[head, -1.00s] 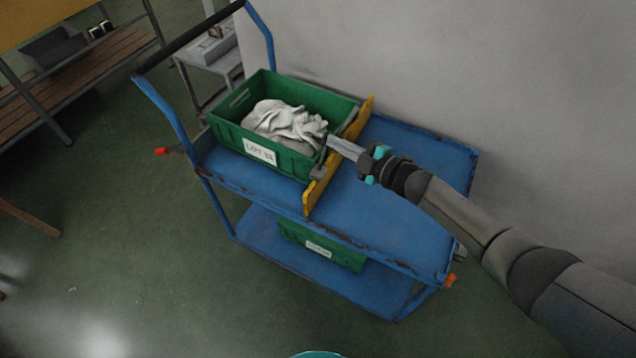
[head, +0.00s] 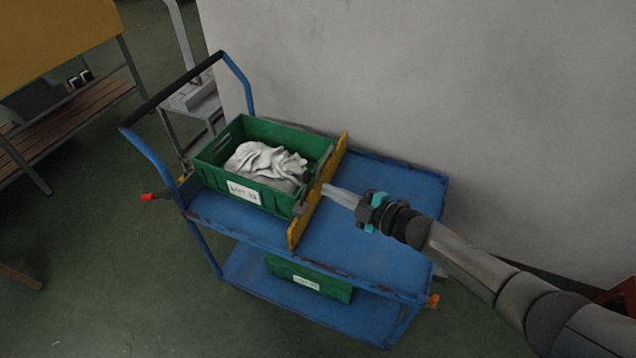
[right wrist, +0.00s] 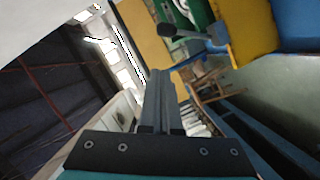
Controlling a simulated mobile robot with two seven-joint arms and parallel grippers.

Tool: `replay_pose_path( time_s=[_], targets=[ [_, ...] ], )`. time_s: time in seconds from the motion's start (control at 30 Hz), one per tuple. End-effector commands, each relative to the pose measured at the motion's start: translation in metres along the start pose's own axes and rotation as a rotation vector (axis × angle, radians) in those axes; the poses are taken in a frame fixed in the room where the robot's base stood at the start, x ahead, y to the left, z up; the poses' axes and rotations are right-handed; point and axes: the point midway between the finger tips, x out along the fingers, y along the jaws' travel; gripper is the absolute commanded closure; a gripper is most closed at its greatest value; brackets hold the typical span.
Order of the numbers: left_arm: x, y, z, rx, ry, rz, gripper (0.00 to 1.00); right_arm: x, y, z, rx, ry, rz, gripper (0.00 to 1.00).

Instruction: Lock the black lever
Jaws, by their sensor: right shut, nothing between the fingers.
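The black lever shows in the right wrist view as a dark round knob (right wrist: 174,30) on a thin arm beside the yellow bar. In the head view, a small dark part (head: 301,208) at the crate's front right corner, by the yellow bar (head: 318,190), looks like this lever; its exact position is hard to tell. My right gripper (head: 330,190) is shut and empty, its tips close to the yellow bar. Its closed fingers (right wrist: 160,75) show in the right wrist view, apart from the knob in the picture. My left gripper is not in view.
A green crate (head: 212,160) with grey-white cloth (head: 262,163) stands on the blue cart's top deck (head: 375,215), left of the bar. Another green crate (head: 330,290) is on the lower deck. A wall (head: 420,80) stands behind.

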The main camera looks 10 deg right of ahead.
Motion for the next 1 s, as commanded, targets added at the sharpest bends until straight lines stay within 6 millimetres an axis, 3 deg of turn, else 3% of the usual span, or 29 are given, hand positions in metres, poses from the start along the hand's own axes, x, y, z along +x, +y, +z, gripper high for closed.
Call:
replay_pose_path(
  time_s=[0.1,0.33,1.0],
  targets=[
    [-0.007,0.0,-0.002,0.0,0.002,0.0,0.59,-0.027,0.001,0.0,-0.002,-0.002,-0.001,1.0],
    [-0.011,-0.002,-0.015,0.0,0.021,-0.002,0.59,-0.055,0.002,0.0,-0.001,0.0,0.001,1.0],
    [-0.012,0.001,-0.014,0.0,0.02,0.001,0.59,-0.061,0.002,0.0,-0.001,0.0,0.002,1.0]
  ],
)
